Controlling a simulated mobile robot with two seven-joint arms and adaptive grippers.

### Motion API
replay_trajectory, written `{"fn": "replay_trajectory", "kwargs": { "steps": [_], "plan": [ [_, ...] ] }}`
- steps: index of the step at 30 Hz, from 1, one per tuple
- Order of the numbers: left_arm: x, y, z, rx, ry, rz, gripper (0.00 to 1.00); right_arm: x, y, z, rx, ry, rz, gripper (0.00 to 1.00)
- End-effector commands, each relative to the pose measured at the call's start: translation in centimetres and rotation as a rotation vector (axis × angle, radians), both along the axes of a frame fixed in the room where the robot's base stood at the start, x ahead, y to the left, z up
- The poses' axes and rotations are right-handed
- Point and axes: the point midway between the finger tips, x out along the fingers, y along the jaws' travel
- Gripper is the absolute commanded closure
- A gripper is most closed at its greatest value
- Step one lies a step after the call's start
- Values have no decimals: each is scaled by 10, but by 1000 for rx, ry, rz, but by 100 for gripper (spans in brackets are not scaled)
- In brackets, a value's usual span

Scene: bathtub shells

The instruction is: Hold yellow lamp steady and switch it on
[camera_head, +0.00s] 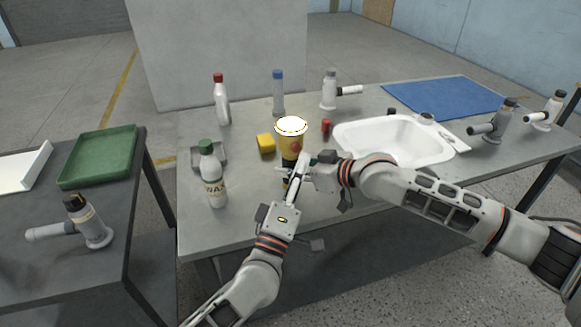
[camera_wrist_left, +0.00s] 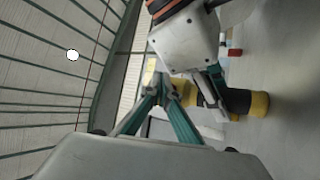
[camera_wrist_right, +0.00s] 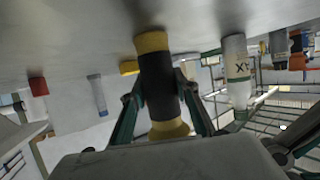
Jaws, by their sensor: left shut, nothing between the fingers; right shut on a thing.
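The yellow lamp (camera_head: 290,142) stands upright on the grey table, with a black middle, a yellow head and a bright white glowing top. My right gripper (camera_head: 306,170) is shut on its black body; in the right wrist view the fingers sit on both sides of the lamp (camera_wrist_right: 157,80). My left gripper (camera_head: 292,182) is shut and empty, close in front of the lamp. In the left wrist view its fingertips (camera_wrist_left: 160,88) meet near the yellow part, beside my right gripper, which partly hides the lamp (camera_wrist_left: 245,102). Whether they touch the lamp cannot be told.
A white WAX bottle (camera_head: 213,178) and a grey tray (camera_head: 222,153) stand left of the lamp. A yellow block (camera_head: 266,143) and a red cap-like piece (camera_head: 326,126) are close by. A white basin (camera_head: 375,137) lies right. Several bottles and sprayers stand farther back.

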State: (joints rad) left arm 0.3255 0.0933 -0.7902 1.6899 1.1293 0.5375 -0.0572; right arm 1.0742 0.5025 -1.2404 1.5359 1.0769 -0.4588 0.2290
Motion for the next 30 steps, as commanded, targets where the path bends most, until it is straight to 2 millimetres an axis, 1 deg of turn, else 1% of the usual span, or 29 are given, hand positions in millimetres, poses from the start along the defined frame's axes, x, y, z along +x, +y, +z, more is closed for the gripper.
{"fn": "replay_trajectory", "kwargs": {
  "steps": [3,13,18,26,27,29,30],
  "plan": [
    [-11,-3,0,-2,1,0,100,0,0,-1,-1,1,0,96],
    [-38,-12,0,-1,0,0,100,0,0,-1,-1,1,0,96],
    [-42,-13,1,0,0,1,100,0,0,-1,-1,1,0,96],
    [-42,-13,1,0,0,1,100,0,0,-1,-1,1,0,96],
    [-42,-13,1,0,0,1,100,0,0,-1,-1,1,0,68],
    [-42,-13,1,0,0,1,100,0,0,-1,-1,1,0,52],
    [-42,-13,1,0,0,1,100,0,0,-1,-1,1,0,51]
  ]
}}
